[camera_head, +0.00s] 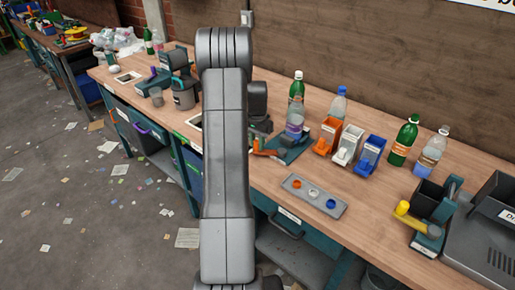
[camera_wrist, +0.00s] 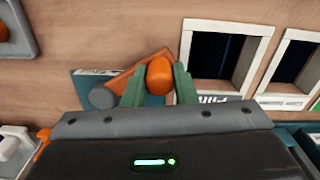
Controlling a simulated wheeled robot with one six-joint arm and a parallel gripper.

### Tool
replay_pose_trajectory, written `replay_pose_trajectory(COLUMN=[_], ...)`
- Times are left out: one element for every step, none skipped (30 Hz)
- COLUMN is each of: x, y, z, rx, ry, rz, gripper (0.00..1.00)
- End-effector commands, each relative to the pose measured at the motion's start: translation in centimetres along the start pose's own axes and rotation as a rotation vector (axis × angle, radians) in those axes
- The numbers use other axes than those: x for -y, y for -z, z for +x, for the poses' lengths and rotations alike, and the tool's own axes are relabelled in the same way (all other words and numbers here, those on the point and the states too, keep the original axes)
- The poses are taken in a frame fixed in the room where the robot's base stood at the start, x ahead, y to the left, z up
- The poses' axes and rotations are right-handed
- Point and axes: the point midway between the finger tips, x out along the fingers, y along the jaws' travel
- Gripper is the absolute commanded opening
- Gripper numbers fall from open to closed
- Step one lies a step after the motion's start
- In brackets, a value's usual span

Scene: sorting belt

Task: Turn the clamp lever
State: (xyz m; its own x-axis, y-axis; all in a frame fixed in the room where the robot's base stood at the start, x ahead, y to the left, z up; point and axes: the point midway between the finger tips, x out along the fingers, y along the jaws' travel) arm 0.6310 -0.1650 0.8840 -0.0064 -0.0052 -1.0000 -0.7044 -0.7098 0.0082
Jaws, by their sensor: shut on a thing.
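The clamp lever (camera_wrist: 148,62) is an orange bar running from a grey round pivot (camera_wrist: 102,97) up to the right. It ends in an orange rounded knob (camera_wrist: 160,75). My gripper (camera_wrist: 159,78) has its two green fingers shut on this knob, one on each side. The clamp's teal base plate (camera_wrist: 88,76) lies under the lever on the bench, partly hidden by the fingers. In the head view the orange lever (camera_head: 265,152) shows low beside the teal base (camera_head: 291,152), and my arm hides much of the area to its left.
A grey tray (camera_head: 299,188) with orange, white and blue round pieces lies in front. Orange, white and blue bins (camera_head: 370,156) and several bottles (camera_head: 404,141) stand to the right. In the wrist view white-framed dark openings (camera_wrist: 225,55) lie right of the knob.

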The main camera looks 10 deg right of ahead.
Motion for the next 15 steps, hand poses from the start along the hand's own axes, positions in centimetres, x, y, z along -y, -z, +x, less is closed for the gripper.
replay_pose_trajectory(x=[0.2,0.3,0.5,0.6,0.7,0.8,0.8,0.9,0.9,0.9,1.0,1.0,1.0,1.0,1.0], y=[0.5,0.8,1.1,1.4,1.6,2.0,2.2,2.4,2.8,3.0,3.2,3.5,3.7,3.9,4.2], z=[0.0,0.0,0.0,0.0,0.0,0.0,0.0,-0.1,-0.1,-0.1,-0.1,-0.1,-0.1,-0.1,-0.1], rx=[-0.003,-0.002,-0.002,-0.002,-0.002,-0.001,0.0,-0.001,-0.001,-0.001,0.0,0.001,0.001,0.001,0.0], ry=[0.001,0.001,0.001,0.001,0.001,0.001,0.001,0.001,0.002,0.002,0.001,0.001,0.001,0.001,0.002], rz=[0.044,0.072,0.11,0.138,0.167,0.203,0.23,0.256,0.29,0.314,0.339,0.37,0.391,0.412,0.438], gripper=[0.0,0.0,0.0,0.0,0.0,0.0,0.0,0.0,0.0,0.0,0.0,0.0,0.0,0.0,0.0])
